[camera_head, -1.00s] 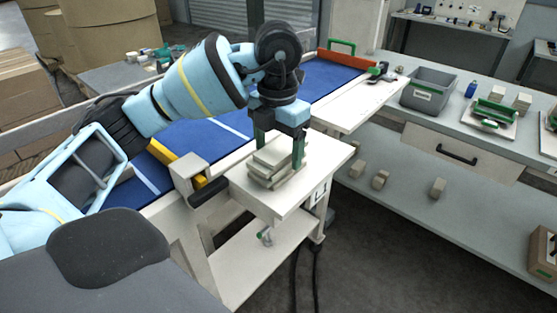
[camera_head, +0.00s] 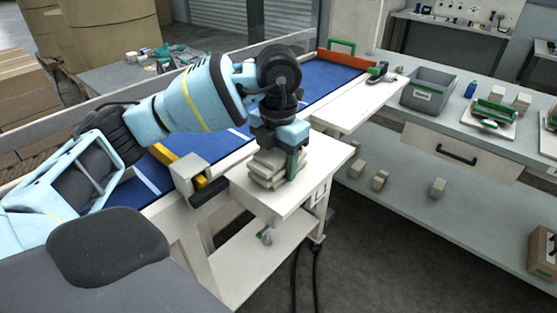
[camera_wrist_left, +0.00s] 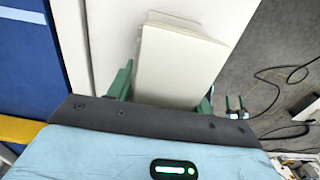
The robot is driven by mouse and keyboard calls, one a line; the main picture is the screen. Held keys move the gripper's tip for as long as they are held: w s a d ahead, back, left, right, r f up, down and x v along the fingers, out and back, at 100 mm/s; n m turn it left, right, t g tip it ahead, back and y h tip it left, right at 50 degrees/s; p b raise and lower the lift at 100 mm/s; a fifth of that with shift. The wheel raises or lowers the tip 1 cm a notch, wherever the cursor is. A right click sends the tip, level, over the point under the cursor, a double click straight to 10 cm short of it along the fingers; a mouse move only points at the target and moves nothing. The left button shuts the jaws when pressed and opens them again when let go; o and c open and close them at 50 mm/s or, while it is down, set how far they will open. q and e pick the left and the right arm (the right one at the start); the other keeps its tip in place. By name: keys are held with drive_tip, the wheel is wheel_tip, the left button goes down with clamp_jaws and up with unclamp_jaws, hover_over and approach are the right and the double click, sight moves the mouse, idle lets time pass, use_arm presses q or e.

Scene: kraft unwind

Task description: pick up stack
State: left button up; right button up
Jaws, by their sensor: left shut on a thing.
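A stack of pale, flat slabs (camera_head: 263,174) sits on the white side table (camera_head: 325,160), with its layers slightly out of line. My left gripper (camera_head: 277,160) points down over the stack, with its green fingers on either side of it. One finger shows on the stack's right side in the head view; the other is mostly hidden. In the left wrist view the pale top slab (camera_wrist_left: 178,62) lies between the two green fingers of the gripper (camera_wrist_left: 165,92), which is shut on the stack. I cannot see any gap between stack and table. My right gripper is not in view.
A blue conveyor belt (camera_head: 325,82) runs behind the side table. A yellow bar (camera_head: 163,154) and a dark handle (camera_head: 209,192) are left of the stack. A grey bin (camera_head: 429,90) stands on the bench at right. The table's front right corner is clear.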

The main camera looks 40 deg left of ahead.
use_arm(q)
drive_tip(key=shift+r, duration=0.15)
drive_tip(key=shift+r, duration=0.55)
wheel_tip(320, 180, up, 2)
drive_tip(key=shift+r, duration=0.2)
drive_tip(key=s+d+r, duration=0.1)
drive_tip(key=s+d, duration=0.7)
drive_tip(key=s, duration=0.5)
drive_tip(key=shift+s+d, duration=0.15)
drive_tip(key=shift+s, duration=0.2)
